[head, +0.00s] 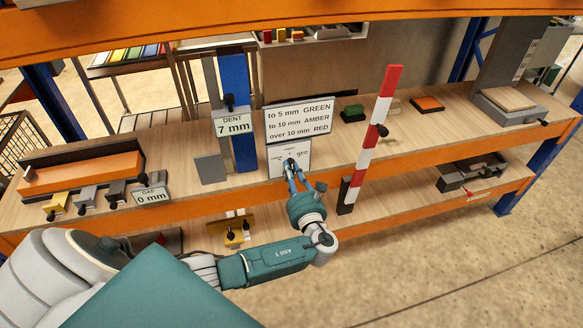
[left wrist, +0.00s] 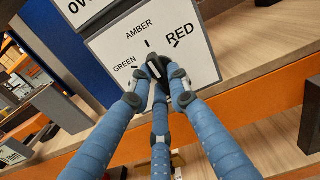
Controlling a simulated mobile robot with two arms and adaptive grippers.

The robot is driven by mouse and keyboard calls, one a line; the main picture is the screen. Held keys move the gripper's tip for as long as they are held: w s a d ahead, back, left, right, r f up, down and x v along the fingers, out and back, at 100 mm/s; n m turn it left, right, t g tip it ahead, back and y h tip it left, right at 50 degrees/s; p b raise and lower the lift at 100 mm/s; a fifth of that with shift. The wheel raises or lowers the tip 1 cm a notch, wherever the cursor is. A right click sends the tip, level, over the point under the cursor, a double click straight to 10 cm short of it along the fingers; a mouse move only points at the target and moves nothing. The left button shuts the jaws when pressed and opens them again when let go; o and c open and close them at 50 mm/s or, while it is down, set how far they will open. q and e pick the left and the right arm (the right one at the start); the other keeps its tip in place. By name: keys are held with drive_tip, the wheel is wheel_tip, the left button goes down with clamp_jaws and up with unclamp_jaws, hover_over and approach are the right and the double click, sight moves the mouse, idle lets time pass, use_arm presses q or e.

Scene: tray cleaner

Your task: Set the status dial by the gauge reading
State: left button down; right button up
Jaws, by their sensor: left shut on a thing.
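The status dial panel (head: 302,147) is a white plate on the shelf front, also in the left wrist view (left wrist: 198,62), marked GREEN, AMBER and RED. My left gripper (head: 292,168) is shut on the dial's black knob (left wrist: 154,66); its blue fingers close around it in the left wrist view (left wrist: 156,76). The fingers partly cover the knob, and I cannot tell surely which mark it points at. The dent gauge sign (head: 234,125) reads 7 mm. The rule sign (head: 299,121) says to 5 mm GREEN, to 10 mm AMBER, over 10 mm RED. My right gripper is out of view.
A red-and-white striped post (head: 373,135) stands close to the right of the panel. A blue upright (head: 235,80) stands to the left. A gap sign (head: 152,196) reads 0 mm beside several small knobbed blocks. An orange tray (head: 80,176) lies far left.

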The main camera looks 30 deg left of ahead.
use_arm(q)
drive_tip(key=shift+m, duration=0.3)
drive_tip(key=c, duration=1.6)
unclamp_jaws()
drive_tip(key=shift+c, duration=0.2)
drive_tip(key=v, duration=1.2)
